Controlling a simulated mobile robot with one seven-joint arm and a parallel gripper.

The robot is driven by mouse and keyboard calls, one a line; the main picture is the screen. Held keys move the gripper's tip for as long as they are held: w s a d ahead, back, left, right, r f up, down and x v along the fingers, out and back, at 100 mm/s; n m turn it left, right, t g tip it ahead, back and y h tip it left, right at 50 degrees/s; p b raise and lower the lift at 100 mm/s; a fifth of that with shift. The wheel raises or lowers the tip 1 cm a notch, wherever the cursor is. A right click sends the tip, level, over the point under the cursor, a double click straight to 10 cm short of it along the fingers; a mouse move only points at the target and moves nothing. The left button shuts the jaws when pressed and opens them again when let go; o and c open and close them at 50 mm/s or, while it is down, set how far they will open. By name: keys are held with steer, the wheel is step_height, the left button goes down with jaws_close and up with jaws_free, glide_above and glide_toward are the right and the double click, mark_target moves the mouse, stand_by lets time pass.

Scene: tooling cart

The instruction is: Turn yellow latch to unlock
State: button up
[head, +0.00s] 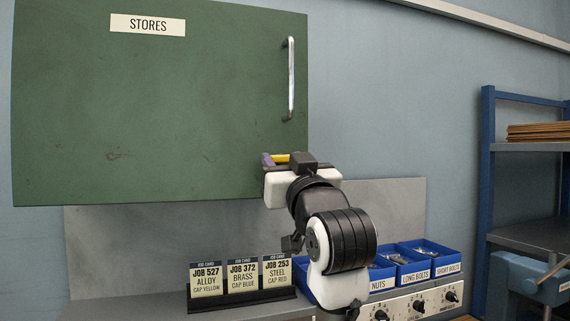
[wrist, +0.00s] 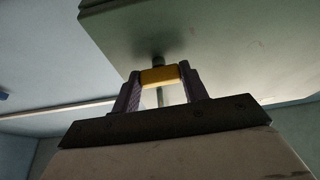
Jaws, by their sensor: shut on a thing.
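The yellow latch (head: 281,158) is at the lower right corner of the green cabinet door (head: 150,100). In the wrist view the yellow latch (wrist: 160,76) lies crosswise between the two fingers, with a dark pivot just behind it at the door. My gripper (head: 272,159) is at the latch, its purple fingers shut on it; in the wrist view my gripper (wrist: 160,86) has one finger at each end of the yellow piece. My wrist hides part of the latch in the head view. The door looks shut.
A vertical metal handle (head: 291,78) is on the door above the latch. Below are job cards (head: 241,276) in a black holder, blue bins (head: 421,262) and a panel with knobs (head: 418,306). A blue-framed shelf (head: 488,180) stands at right.

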steer(key=n+g+y, duration=0.1)
steer(key=n, duration=0.2)
steer(key=n+y+b, duration=0.1)
steer(key=n+y, duration=0.1)
steer(key=n, duration=0.1)
steer(key=shift+d+n+g, duration=0.2)
steer(key=shift+n+g, duration=0.1)
steer(key=shift+g, duration=0.1)
steer(key=n+g+y, duration=0.1)
steer(key=n, duration=0.2)
steer(key=n+g, duration=0.1)
steer(key=n, duration=0.2)
steer(key=shift+r+y, duration=0.2)
steer(key=shift+y, duration=0.2)
steer(key=n+g+p, duration=0.1)
steer(key=n+g, duration=0.1)
steer(key=n, duration=0.3)
steer(key=shift+d+r, duration=0.1)
steer(key=shift+r, duration=0.05)
steer(key=shift+n+g, duration=0.8)
steer(key=shift+n, duration=1.2)
steer(key=shift+w+n, duration=0.1)
steer(key=shift+n, duration=0.2)
steer(key=o, duration=1)
steer(key=b+v, duration=0.4)
steer(key=v, duration=0.9)
steer(key=shift+s+d+r+b, duration=0.2)
steer(key=shift+s+b, duration=0.1)
steer(key=shift+s, duration=0.1)
